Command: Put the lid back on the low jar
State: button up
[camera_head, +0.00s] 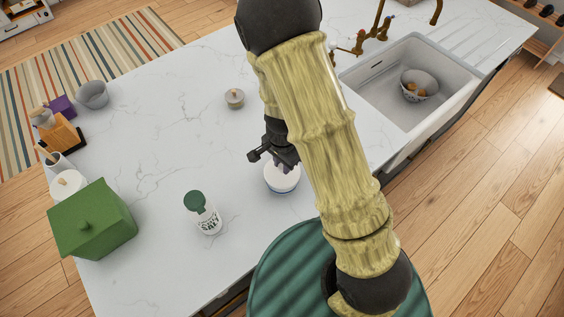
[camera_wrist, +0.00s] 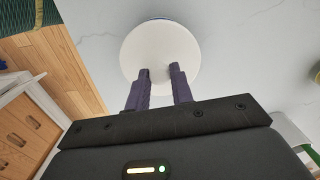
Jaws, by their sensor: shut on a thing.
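My gripper (camera_head: 283,166) is over a low white round jar (camera_head: 284,188) with a blue band, on the counter in the middle of the head view. In the wrist view a white round lid (camera_wrist: 160,48) lies under and beyond my two dark fingers (camera_wrist: 160,72), with a sliver of blue at its far edge. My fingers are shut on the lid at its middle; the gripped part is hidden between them. The lid is over the jar; I cannot tell whether it is touching the rim or slightly above it.
A salt shaker (camera_head: 207,216) with a green cap stands to the left, and a green box (camera_head: 92,222) farther left. A small lidded pot (camera_head: 235,98) stands behind. A sink (camera_head: 400,118) with a bowl (camera_head: 418,87) is at right. The counter between is clear.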

dwell(0.7)
jog(key=o, duration=1.5)
jog(key=shift+r+p, duration=3.5)
grip_shut()
